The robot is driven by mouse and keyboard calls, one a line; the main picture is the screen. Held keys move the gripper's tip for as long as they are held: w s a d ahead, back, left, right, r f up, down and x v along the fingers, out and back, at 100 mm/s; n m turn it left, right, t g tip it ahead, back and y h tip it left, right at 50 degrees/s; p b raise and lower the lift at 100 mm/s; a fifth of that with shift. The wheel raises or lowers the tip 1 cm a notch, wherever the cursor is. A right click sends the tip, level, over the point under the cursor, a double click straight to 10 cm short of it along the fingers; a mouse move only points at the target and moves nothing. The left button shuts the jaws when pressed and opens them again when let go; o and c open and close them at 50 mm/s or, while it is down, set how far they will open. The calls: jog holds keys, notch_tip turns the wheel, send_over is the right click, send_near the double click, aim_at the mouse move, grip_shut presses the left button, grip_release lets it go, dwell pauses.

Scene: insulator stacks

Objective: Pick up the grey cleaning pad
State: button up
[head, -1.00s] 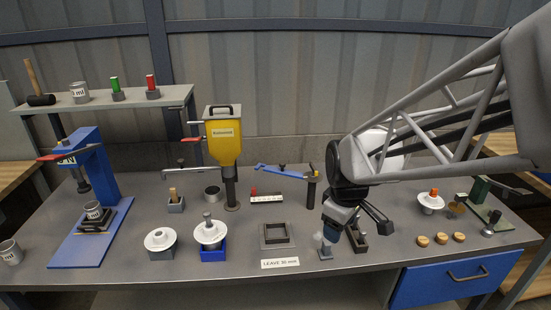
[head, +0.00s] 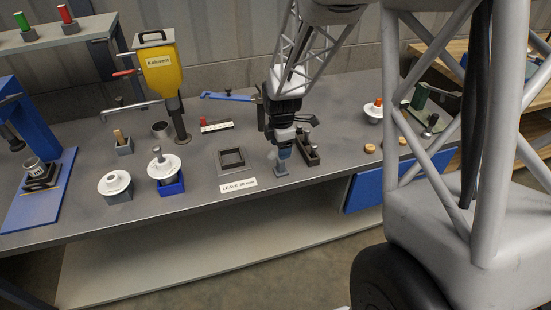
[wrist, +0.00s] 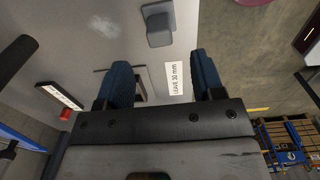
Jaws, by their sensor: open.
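A square dark frame (head: 220,168) and the label (head: 238,186) lie to the left. A blue stand with a white disc (head: 164,172) is farther left.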

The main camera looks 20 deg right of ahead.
aim_at(281, 164)
jog(key=shift+w+f, duration=0.15)
jog(key=shift+f, duration=0.1)
jog(key=shift+f, duration=1.3)
jog(key=shift+f, duration=0.1)
jog(key=shift+f, duration=2.5)
jog(key=shift+c, duration=0.4)
jog(key=c, duration=0.9)
